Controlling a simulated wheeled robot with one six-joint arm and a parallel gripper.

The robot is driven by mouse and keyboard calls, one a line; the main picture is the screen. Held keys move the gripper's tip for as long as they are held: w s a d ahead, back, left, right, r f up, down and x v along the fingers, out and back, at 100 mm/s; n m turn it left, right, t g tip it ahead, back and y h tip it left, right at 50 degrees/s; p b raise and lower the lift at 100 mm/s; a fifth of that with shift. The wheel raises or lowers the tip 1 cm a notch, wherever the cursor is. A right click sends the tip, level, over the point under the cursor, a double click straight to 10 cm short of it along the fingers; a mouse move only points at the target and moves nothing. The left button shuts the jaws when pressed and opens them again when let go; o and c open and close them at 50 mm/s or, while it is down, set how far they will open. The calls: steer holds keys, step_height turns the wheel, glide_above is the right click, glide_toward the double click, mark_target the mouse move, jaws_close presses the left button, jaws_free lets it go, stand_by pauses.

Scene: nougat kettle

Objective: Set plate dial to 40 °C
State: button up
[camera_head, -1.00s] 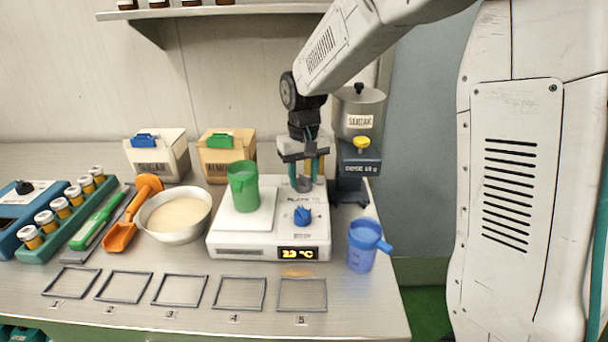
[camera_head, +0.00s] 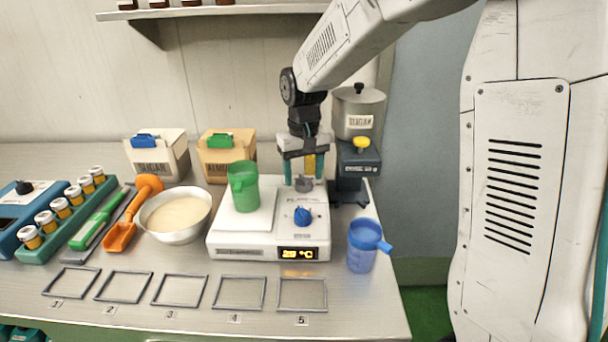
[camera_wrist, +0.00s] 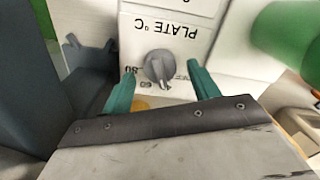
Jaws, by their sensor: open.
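The plate dial (camera_wrist: 159,64) is a grey knob beside the upside-down "PLATE °C" label. Its narrow end points toward the bottom of the wrist view, with 60 and 80 printed to its left; the exact setting is unclear. It also shows at the back of the white plate unit (camera_head: 225,243) in the head view (camera_head: 303,185). My gripper (camera_head: 303,174) is open and points down over the dial. Its teal fingers stand on either side of the dial in the wrist view (camera_wrist: 160,74); contact is unclear. The unit's display (camera_head: 298,254) glows with a blurred two-digit °C reading.
A green beaker (camera_head: 243,187) stands on the plate, left of my gripper. A blue knob (camera_head: 302,215) sits in front of the dial. A dispenser (camera_head: 358,160) stands close right, a blue jug (camera_head: 363,247) front right. Empty frames (camera_head: 240,306) line the front.

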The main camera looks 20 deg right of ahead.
mark_target(304, 177)
step_height(304, 177, up, 6)
steer(key=shift+r, duration=0.5)
